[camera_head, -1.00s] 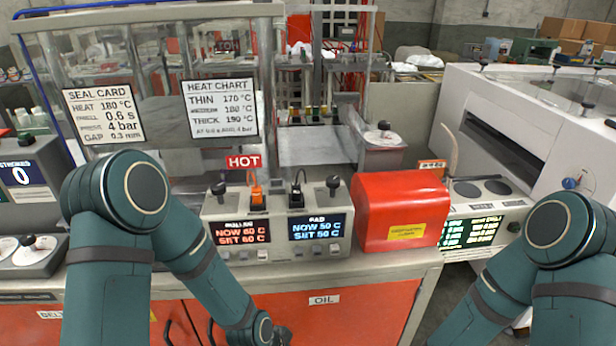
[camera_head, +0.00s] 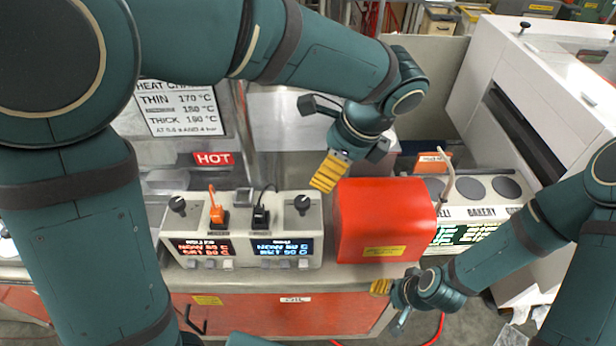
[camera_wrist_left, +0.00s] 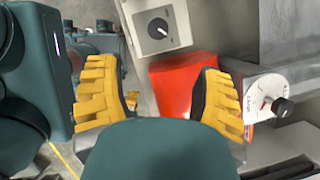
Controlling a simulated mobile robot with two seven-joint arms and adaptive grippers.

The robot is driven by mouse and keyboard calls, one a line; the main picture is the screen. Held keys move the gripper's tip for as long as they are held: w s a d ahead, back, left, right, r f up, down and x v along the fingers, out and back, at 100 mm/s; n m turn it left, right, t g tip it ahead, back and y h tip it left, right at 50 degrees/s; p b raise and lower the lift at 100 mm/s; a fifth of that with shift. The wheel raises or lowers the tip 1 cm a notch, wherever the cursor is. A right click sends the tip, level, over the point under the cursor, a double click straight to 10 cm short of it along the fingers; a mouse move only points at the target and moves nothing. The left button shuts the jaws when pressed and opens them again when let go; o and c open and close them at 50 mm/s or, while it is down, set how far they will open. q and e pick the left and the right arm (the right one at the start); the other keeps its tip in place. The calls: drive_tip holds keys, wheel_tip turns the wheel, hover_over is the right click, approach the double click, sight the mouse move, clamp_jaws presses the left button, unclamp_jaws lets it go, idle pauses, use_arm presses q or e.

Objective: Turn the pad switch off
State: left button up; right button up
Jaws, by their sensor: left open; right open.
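The grey control box (camera_head: 240,262) stands on the bench with an orange-lit display on its left half and a blue-lit display (camera_head: 282,248) on its right half, the pad side. A black plug-like piece with a cord (camera_head: 261,215) and a black knob (camera_head: 302,203) sit above the blue display. In the left wrist view, part of a grey box with a black knob (camera_wrist_left: 158,28) shows at the top. My right gripper (camera_head: 383,288) is low, by the bench's front edge, and empty.
The red cover (camera_head: 385,215) stands close to the box's right side. An orange plug-like piece (camera_head: 217,213) sits on the box's left half. A red HOT sign (camera_head: 213,159) is behind. A white machine (camera_head: 540,100) fills the right.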

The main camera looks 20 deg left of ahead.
sight(303, 201)
use_arm(q)
drive_tip(key=b+x, duration=0.1)
drive_tip(key=x, duration=1.2)
drive_tip(key=shift+s+a+f+b, duration=0.1)
drive_tip(key=shift+s+f+b, duration=0.15)
drive_tip(key=shift+b, duration=0.15)
clamp_jaws()
